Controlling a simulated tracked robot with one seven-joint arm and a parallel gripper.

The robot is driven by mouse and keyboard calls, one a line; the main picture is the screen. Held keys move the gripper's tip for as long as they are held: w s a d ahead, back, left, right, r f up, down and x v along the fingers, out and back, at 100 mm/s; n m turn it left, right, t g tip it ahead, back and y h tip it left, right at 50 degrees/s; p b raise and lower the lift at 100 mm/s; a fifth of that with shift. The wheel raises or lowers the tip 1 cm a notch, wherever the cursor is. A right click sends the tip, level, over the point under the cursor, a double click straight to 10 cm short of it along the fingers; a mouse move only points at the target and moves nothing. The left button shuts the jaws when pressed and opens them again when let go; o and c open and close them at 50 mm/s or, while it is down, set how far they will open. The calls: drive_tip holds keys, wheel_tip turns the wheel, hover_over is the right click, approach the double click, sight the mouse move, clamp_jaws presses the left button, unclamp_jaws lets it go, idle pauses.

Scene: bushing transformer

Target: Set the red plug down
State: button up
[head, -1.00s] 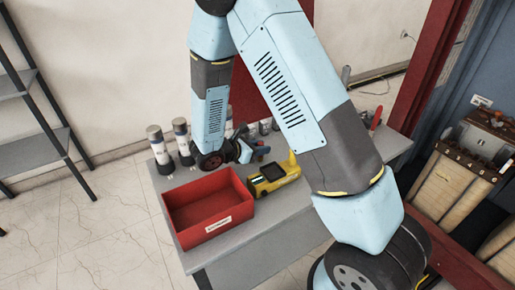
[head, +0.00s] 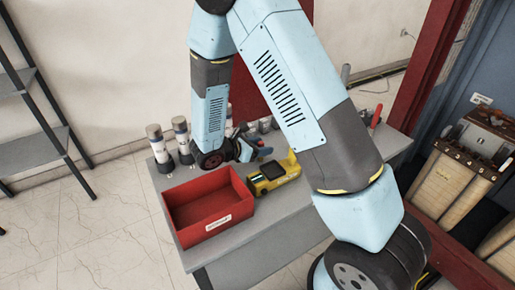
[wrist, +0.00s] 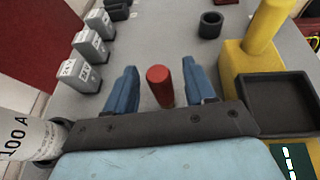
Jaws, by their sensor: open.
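In the wrist view the red plug (wrist: 160,88) is between the two blue fingers of my gripper (wrist: 161,85). The fingers are open, with a visible gap on each side of the plug. The plug appears to stand on the grey table top (wrist: 185,30); its lower end is hidden behind the dark gripper body. In the head view my gripper (head: 254,147) is low over the back of the table, partly covered by my arm, and I cannot make out the plug there.
A yellow device (head: 274,177) stands close right of my gripper. A red bin (head: 211,222) is at the table's front left. Grey labelled blocks (wrist: 88,47) and a dark ring (wrist: 210,25) are near the fingers. Capped cylinders (head: 181,138) stand at the left edge.

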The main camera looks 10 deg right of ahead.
drive_tip(key=v, duration=1.2)
drive_tip(key=s+d+r+m+g+y, duration=0.2)
drive_tip(key=d+r+m+g, duration=0.1)
drive_tip(key=d+r+m, duration=0.4)
drive_tip(key=s+d+r+m+g+y, duration=0.2)
drive_tip(key=s+d+r+m+g, duration=0.15)
drive_tip(key=d+r, duration=0.4)
drive_tip(key=s+d+r+m+t+y, duration=0.5)
drive_tip(key=s+d+r+m+y, duration=0.2)
drive_tip(key=s+r+m, duration=0.5)
drive_tip(key=shift+s+d+m+y, duration=0.25)
drive_tip(key=shift+m+y, duration=0.15)
drive_tip(key=shift+m, duration=0.25)
